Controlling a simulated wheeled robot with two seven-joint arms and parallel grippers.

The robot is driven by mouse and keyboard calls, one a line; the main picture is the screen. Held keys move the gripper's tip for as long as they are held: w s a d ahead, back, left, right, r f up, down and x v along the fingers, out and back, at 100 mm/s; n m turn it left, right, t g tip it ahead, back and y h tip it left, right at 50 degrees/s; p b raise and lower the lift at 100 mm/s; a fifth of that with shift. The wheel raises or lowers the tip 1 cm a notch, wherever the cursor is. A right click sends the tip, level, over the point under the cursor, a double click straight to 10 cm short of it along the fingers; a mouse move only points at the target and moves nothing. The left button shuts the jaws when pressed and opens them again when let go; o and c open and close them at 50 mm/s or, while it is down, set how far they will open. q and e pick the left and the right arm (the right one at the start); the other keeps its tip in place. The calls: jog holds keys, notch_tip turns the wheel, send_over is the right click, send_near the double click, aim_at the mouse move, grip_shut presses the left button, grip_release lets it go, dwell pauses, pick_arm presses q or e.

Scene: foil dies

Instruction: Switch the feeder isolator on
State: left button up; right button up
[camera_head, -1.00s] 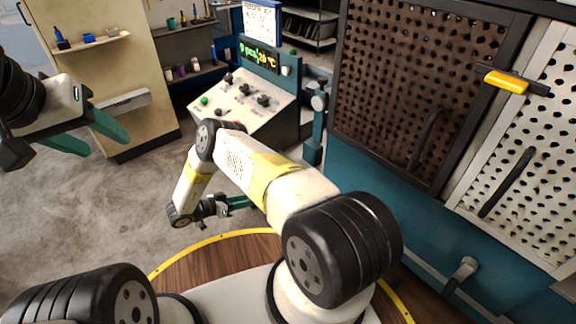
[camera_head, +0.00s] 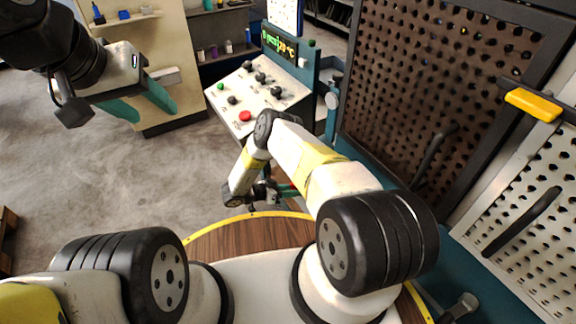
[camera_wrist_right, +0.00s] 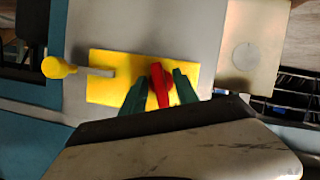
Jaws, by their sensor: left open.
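In the right wrist view a red handle (camera_wrist_right: 160,86) stands out from a yellow plate (camera_wrist_right: 105,64) on a grey panel. It looks like the isolator's handle. My right gripper (camera_wrist_right: 160,82) has one green finger on each side of it, with narrow gaps showing, so it looks open around the handle. In the head view my right gripper (camera_head: 286,189) is small, low beside the console and partly hidden by my own arm. My left gripper (camera_head: 155,108) is open and empty at the upper left, far from the handle.
A yellow ball-ended lever (camera_wrist_right: 58,68) sits left of the handle. The console (camera_head: 252,93) carries black knobs, a green button and a red button (camera_head: 246,116). Perforated panels (camera_head: 420,90) with handles stand at the right.

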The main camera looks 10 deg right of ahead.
jog(key=shift+w+d+f, duration=0.1)
jog(key=shift+d+f, duration=0.1)
jog(key=shift+d, duration=0.3)
jog(key=shift+c, duration=0.3)
grip_shut()
jog(key=m+t, duration=0.1)
jog(key=m, duration=0.2)
jog(key=shift+t+y, duration=0.4)
